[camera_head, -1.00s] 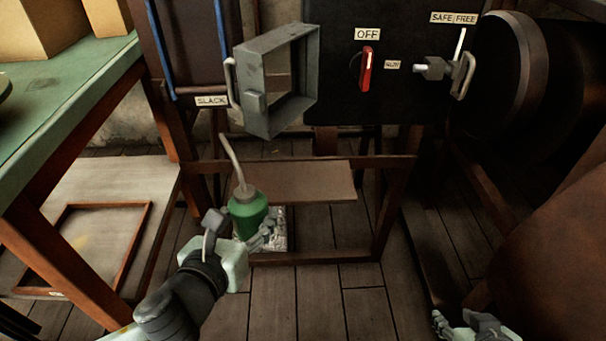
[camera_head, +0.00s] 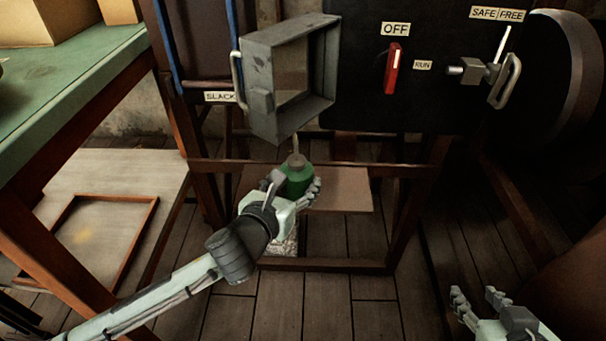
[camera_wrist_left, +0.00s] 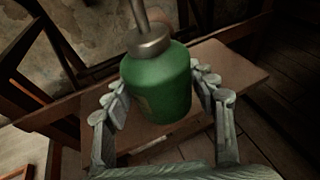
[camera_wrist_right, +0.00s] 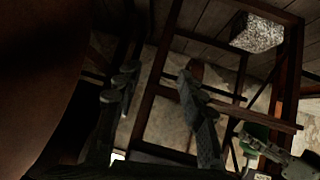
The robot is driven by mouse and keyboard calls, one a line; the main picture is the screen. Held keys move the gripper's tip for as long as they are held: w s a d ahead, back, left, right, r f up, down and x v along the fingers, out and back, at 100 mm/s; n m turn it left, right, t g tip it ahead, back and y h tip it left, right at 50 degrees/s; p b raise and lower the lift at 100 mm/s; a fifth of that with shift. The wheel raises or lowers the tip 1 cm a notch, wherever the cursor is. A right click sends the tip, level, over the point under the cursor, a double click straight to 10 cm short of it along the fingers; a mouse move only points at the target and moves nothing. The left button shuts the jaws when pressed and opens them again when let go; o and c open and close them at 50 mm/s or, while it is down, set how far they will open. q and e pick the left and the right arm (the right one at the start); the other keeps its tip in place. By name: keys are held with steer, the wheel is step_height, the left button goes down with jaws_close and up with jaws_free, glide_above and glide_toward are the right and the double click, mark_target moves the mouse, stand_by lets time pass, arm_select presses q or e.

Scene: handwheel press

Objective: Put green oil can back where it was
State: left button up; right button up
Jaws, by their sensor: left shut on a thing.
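The green oil can (camera_head: 297,180) is upright with a grey cap and a long thin spout, partly hidden behind the open grey metal box. My left gripper (camera_head: 293,187) is shut on its body and holds it in front of and over the wooden shelf board (camera_head: 345,190). In the left wrist view, the fingers press both sides of the can (camera_wrist_left: 160,88), with the board (camera_wrist_left: 232,68) behind and below it. I cannot tell whether its base touches the board. My right gripper (camera_head: 476,296) is open and empty at the lower right.
The grey metal box (camera_head: 262,90) juts out just above the can. A black panel with a red switch (camera_head: 392,68) and a lever (camera_head: 500,75) is to the right. A green-topped bench (camera_head: 75,95) stands left, with a framed rectangle (camera_head: 153,225) on its lower shelf.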

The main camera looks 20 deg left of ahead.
mark_target(304, 167)
arm_select(q)
steer(key=shift+w+r, duration=0.15)
steer(key=shift+w, duration=0.55)
steer(key=w, duration=0.3)
steer(key=shift+w+d, duration=0.1)
steer(key=shift+d, duration=0.05)
steer(key=shift+s+f+b, duration=0.25)
steer(key=shift+f+b, duration=0.15)
steer(key=shift+f, duration=0.4)
arm_select(e)
steer(key=w+a+r+t, duration=0.1)
steer(key=w+a+r+t+y, duration=0.1)
steer(key=a+r, duration=0.1)
steer(key=shift+w+r, duration=0.1)
arm_select(q)
steer(key=shift+f, duration=0.1)
steer(key=o, duration=1.3)
steer(key=shift+f, duration=0.15)
steer(key=shift+c, duration=0.2)
